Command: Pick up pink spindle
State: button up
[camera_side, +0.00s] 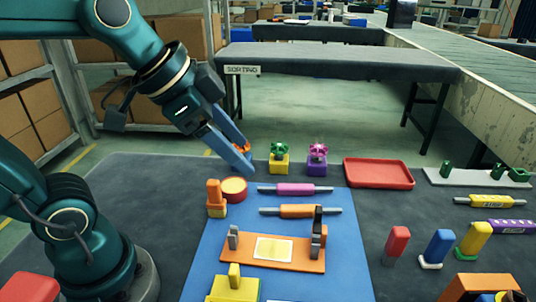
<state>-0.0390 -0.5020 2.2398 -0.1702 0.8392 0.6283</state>
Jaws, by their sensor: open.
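The pink spindle (295,189) lies flat near the back edge of the blue mat (222,238), a pink roller with thin grey ends. My gripper (247,160) has blue fingers and hangs in the air to the upper left of the spindle. It is open, nothing shows between its fingers, and it appears apart from the spindle. An orange spindle (297,211) with grey ends lies just in front of the pink one.
An orange stand (240,258) with grey uprights sits in front of the spindles. A red round block (234,187) and an orange block (214,192) stand left. Yellow (279,165) and purple (317,163) knobbed blocks stand behind. A red tray (379,173) lies right.

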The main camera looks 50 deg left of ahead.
jog(key=w+m, duration=0.2)
jog(key=w, duration=0.6)
jog(key=m+g+h, duration=0.1)
jog(key=g, duration=0.1)
send_over(294, 185)
jog(key=s, duration=0.2)
notch_tip(294, 185, down, 9)
jog(key=shift+n+g+h, duration=0.3)
jog(key=shift+g, duration=0.2)
jog(key=f, duration=0.3)
jog(key=a+f, duration=0.1)
jog(key=f, duration=0.2)
jog(key=shift+w+a+f, duration=0.1)
jog(key=shift+w+a, duration=0.05)
jog(key=shift+w, duration=0.05)
jog(key=shift+x, duration=2.35)
jog(key=shift+f, duration=0.2)
grip_shut()
